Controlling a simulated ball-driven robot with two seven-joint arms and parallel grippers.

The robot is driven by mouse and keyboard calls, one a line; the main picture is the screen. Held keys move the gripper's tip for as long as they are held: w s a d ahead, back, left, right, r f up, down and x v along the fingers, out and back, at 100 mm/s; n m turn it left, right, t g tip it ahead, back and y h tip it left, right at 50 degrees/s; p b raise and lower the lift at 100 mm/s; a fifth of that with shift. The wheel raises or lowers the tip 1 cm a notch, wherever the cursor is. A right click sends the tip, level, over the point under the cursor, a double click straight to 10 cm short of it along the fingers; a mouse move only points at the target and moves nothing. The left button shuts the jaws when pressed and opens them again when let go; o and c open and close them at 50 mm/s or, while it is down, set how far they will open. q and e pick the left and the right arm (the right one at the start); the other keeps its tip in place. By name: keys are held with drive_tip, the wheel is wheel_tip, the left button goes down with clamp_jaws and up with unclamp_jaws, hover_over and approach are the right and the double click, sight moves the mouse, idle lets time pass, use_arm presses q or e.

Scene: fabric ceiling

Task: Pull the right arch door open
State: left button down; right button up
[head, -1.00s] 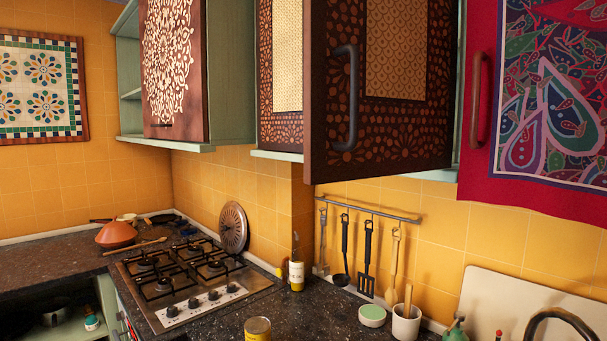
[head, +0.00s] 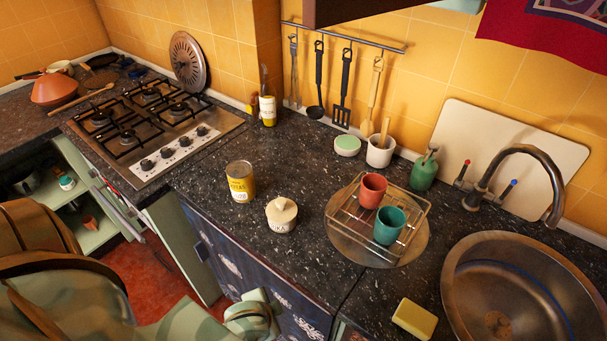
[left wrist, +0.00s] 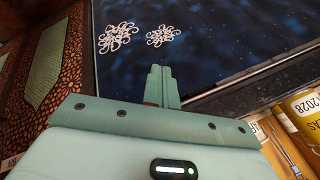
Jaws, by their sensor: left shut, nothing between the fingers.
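A dark blue cabinet front (head: 262,278) with white rosettes is under the counter in the head view. It also fills the upper middle of the left wrist view (left wrist: 215,45). I cannot tell whether it is the right arch door; no arch shape shows. My left gripper, pale green, shows in the left wrist view (left wrist: 160,72), its two fingers together and empty, pointing towards the blue front. Whether they touch it is not clear. In the head view my left arm comes in from the lower left, and its fingertips are not clear. My right gripper is out of view.
The dark speckled counter holds a yellow tin (head: 240,183), a lidded pot (head: 281,214), a wire rack (head: 350,213) with a red and a teal cup, and a sponge (head: 414,319). An overhead dark cabinet edge (head: 365,10) shows. Open green shelves (head: 95,230) are at left.

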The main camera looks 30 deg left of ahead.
use_arm(q)
drive_tip(key=w+r+m+t+p, duration=0.2)
drive_tip(key=w+r+t, duration=0.3)
drive_tip(key=w+r, duration=0.7)
drive_tip(key=w+r+m+t+p, duration=0.1)
drive_tip(key=w+r+t, duration=0.4)
drive_tip(key=r, duration=1.4)
drive_tip(key=w+d+r+m+h, duration=0.4)
drive_tip(key=r+m+h, duration=0.4)
drive_tip(key=r+h, duration=0.1)
drive_tip(key=w+d+r+m+h, duration=0.3)
drive_tip(key=w+r+m+h, duration=0.1)
drive_tip(key=r+m+h, duration=0.5)
drive_tip(key=s+a+r+m+g+h, duration=0.1)
drive_tip(key=s+a+r+m+g, duration=0.45)
drive_tip(key=a+r+g, duration=0.4)
drive_tip(key=s+a+r+m+g, duration=0.5)
drive_tip(key=a+r+m+g, duration=0.2)
drive_tip(key=g, duration=0.5)
drive_tip(key=p, duration=0.8)
approach(310, 2)
drive_tip(key=w+d+f, duration=0.1)
drive_tip(key=w+d, duration=0.1)
drive_tip(key=d, duration=0.4)
drive_tip(key=shift+s+d+t, duration=0.2)
drive_tip(key=shift+s+t, duration=0.05)
drive_tip(key=shift+f, duration=0.1)
